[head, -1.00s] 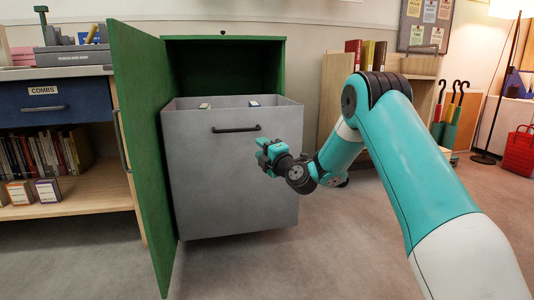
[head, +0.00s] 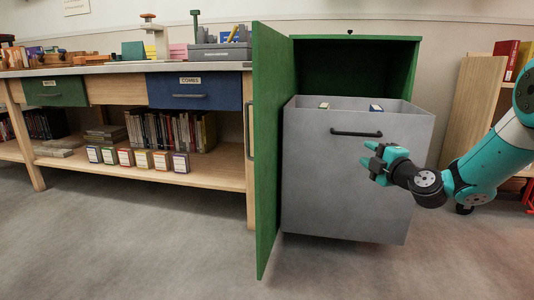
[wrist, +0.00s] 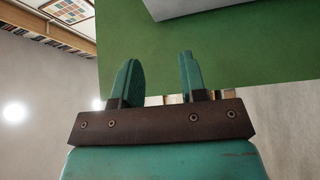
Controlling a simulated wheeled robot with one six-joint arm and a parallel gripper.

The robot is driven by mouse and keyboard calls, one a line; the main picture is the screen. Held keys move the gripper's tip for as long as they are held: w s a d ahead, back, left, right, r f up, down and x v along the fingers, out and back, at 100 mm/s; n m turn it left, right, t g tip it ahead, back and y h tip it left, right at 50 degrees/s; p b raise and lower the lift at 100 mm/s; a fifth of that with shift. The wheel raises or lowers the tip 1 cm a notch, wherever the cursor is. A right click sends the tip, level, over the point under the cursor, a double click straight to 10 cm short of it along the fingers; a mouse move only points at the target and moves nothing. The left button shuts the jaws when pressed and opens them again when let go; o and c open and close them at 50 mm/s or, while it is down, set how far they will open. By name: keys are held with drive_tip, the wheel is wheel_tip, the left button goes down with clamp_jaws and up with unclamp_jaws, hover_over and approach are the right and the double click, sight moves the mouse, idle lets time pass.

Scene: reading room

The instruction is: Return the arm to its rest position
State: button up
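My gripper (head: 374,164) is at the right of the head view, in front of the grey pull-out bin (head: 345,195) and a little below its dark handle (head: 356,133). My teal arm reaches in from the right edge. In the wrist view my gripper (wrist: 163,82) has its two teal fingers apart with nothing between them. The green cabinet door (wrist: 200,50) fills much of the background there. The green cabinet (head: 352,62) holds the bin, which is drawn out, and its door (head: 268,150) stands open on the left.
A wooden bench with a blue drawer (head: 198,91) marked COMBS and a green drawer (head: 56,91) stands left. Books (head: 172,131) and several small boxes (head: 142,159) sit on its lower shelf. A wooden bookcase (head: 467,108) is at right. The floor (head: 150,240) in front is clear.

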drive_tip(key=s+a+r+m+g+y+p, duration=0.2)
drive_tip(key=s+a+r+g+p, duration=0.3)
drive_tip(key=s+a, duration=0.35)
drive_tip(key=s+a+r+m+g+y+p, duration=0.1)
drive_tip(key=s+a+r+g+y+p, duration=0.15)
drive_tip(key=s+a+r+g, duration=0.5)
drive_tip(key=s+r+m+g+h+p, duration=0.25)
drive_tip(key=s+m+p, duration=0.2)
drive_tip(key=s, duration=0.85)
drive_tip(key=s+r+m+g+h+p, duration=0.1)
drive_tip(key=s+m+g+h+p, duration=0.4)
drive_tip(key=s, duration=0.9)
wheel_tip(320, 180, up, 37)
drive_tip(key=w+t+y+p, duration=0.1)
drive_tip(key=t+p, duration=0.1)
drive_tip(key=p, duration=3.4)
drive_tip(key=shift+a+m+y, duration=0.2)
drive_tip(key=shift+m+y, duration=0.15)
drive_tip(key=shift+y, duration=0.05)
drive_tip(key=shift+f, duration=0.1)
drive_tip(key=shift+d, duration=0.1)
